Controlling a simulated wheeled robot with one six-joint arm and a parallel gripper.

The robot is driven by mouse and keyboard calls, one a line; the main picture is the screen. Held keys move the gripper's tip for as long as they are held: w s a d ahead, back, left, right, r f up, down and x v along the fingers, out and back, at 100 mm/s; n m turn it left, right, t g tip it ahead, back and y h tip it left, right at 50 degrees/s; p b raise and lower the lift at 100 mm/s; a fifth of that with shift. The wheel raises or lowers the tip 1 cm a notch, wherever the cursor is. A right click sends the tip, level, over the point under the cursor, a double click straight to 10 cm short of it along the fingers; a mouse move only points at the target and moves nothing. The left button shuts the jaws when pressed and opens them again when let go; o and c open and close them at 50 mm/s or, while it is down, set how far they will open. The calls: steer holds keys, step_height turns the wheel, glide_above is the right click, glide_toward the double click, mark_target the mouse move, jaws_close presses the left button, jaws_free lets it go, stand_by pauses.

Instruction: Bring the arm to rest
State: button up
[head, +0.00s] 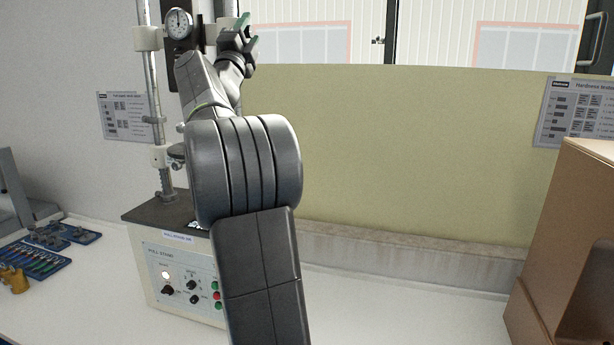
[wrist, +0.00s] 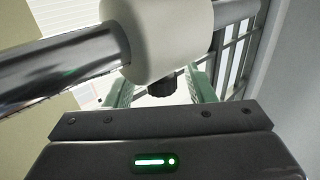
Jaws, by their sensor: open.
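My arm rises through the middle of the head view. My gripper (head: 250,38) is at its upper end, beside the round dial gauge (head: 179,24) of the test stand. In the wrist view the green fingers of my gripper (wrist: 160,92) stand apart. A pale cylindrical clamp (wrist: 160,38) on a shiny metal column (wrist: 60,68) is close in front of them. A small dark knob below the clamp shows between the fingers. I cannot tell whether the fingers touch anything.
The stand's control box (head: 180,280) sits on the white bench (head: 400,305). Blue tool trays (head: 38,262) lie at left. A brown cabinet (head: 570,240) stands at right. A yellow-green panel (head: 420,160) is behind; the bench's middle right is clear.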

steer(key=b+v, duration=0.7)
steer(key=v, duration=0.7)
steer(key=p+x, duration=0.7)
steer(key=x, duration=0.7)
steer(key=shift+r, duration=0.2)
steer(key=shift+w+f+b, duration=0.15)
steer(key=shift+f+b, duration=0.3)
steer(key=shift+b, duration=0.2)
steer(key=t+b, duration=0.1)
steer(key=b, duration=0.1)
steer(key=shift+b, duration=0.3)
steer(key=shift+b, duration=0.4)
